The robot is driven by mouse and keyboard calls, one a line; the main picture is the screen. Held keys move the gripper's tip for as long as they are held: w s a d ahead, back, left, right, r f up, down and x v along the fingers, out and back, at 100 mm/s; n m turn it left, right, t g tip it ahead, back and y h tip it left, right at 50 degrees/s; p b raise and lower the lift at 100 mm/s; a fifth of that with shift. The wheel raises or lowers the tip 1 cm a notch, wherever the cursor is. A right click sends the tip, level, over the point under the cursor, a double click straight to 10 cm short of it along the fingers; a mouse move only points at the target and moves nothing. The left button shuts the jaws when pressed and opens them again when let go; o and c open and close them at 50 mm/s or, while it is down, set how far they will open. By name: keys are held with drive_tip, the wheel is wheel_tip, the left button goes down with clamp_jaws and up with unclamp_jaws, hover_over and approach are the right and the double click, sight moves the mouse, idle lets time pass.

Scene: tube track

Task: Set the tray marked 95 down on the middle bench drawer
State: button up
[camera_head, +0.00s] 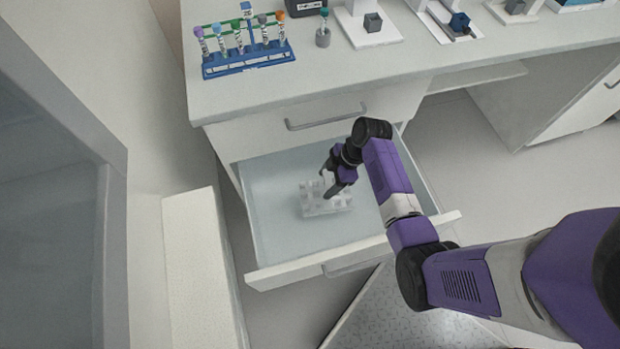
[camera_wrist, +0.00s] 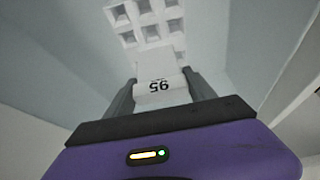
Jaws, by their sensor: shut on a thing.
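The tray marked 95 (camera_head: 325,208) is small, white and has several square holes. It is inside the open bench drawer (camera_head: 275,230), near the middle of its floor. In the wrist view the tray's tab (camera_wrist: 158,92) shows the number 95, upside down, between the two fingers. My gripper (camera_head: 328,185) is shut on that tab, and the fingers also show in the wrist view (camera_wrist: 160,92). I cannot tell whether the tray's underside touches the drawer floor. The drawer is pulled out below a closed upper drawer (camera_head: 310,122).
On the bench top (camera_head: 400,70) stand a blue rack (camera_head: 250,62) of capped tubes, a single tube in a grey holder (camera_head: 323,35) and several small devices. A white ledge (camera_head: 195,265) is left of the drawer. Room is free inside the drawer around the tray.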

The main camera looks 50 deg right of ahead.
drive_tip(key=f, duration=0.1)
drive_tip(key=s+d+f+n, duration=0.1)
drive_tip(key=f+b, duration=0.1)
drive_tip(key=shift+s+d+n, duration=0.15)
drive_tip(key=shift+s+n, duration=0.15)
drive_tip(key=shift+f+b, duration=0.7)
drive_tip(key=shift+f, duration=0.1)
drive_tip(key=shift+f+b, duration=0.65)
drive_tip(key=shift+f, duration=0.15)
idle(0.5)
drive_tip(key=o, duration=1.6)
drive_tip(key=shift+o, duration=0.2)
drive_tip(key=shift+g, duration=0.3)
drive_tip(key=v, duration=0.7)
drive_tip(key=shift+d+r+p, duration=0.25)
drive_tip(key=shift+r+p, duration=0.1)
drive_tip(key=shift+p, duration=0.1)
